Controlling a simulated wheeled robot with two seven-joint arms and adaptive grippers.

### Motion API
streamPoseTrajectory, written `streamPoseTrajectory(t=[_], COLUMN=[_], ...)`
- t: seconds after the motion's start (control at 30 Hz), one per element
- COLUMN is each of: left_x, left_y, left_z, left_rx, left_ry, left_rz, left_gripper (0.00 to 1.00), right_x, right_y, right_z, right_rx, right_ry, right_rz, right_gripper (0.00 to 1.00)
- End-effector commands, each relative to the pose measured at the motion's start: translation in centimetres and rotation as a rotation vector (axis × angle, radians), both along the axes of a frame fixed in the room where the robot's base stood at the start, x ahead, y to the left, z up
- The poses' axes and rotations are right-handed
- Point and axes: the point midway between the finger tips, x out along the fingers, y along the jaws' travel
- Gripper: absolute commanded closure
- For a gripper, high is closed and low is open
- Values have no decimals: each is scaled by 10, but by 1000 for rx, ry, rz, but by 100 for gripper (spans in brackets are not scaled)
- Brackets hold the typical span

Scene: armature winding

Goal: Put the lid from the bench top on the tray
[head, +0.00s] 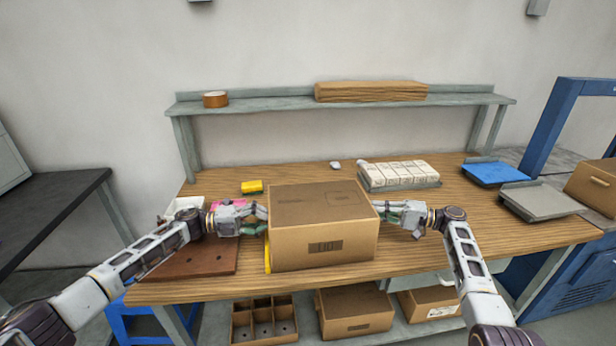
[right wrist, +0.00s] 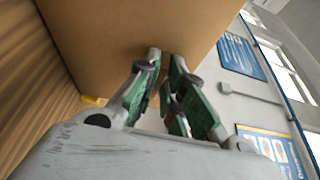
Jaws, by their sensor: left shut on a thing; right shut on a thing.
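A large brown cardboard box-shaped piece (head: 322,235), with a dark label on its front, is between my two grippers at the front middle of the bench; I cannot tell if it is the lid. My left gripper (head: 262,214) is shut on its left side and my right gripper (head: 383,208) is shut on its right side. In the right wrist view, my right gripper's fingers (right wrist: 163,62) meet the cardboard wall (right wrist: 120,30). A grey tray (head: 403,186) bearing several white blocks (head: 398,171) stands behind and to the right. The underside of the cardboard piece is hidden.
The wooden bench top (head: 470,230) is clear at the right front. A brown board (head: 190,265), a yellow item (head: 252,187) and a white bin (head: 183,205) are at the left. Blue (head: 495,173) and grey (head: 542,201) flat platforms stand at the right. A shelf (head: 270,105) runs behind.

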Motion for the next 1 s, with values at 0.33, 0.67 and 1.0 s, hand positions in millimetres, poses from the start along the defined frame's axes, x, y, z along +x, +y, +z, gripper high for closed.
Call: streamPoseTrajectory(t=[0.33,0.67,1.0], left_x=[0,1,2], left_y=[-6,-7,-6], left_z=[57,94,101], left_rx=[-15,-15,-15], left_ry=[-13,-11,-11], left_rz=[-13,-11,-8], left_gripper=[64,64,64], right_x=[-1,-2,-3], right_y=[9,9,9], right_z=[-4,-5,-5], right_rx=[-5,-6,-6], right_ry=[0,1,1], right_rz=[11,13,16], right_gripper=[100,100,100])
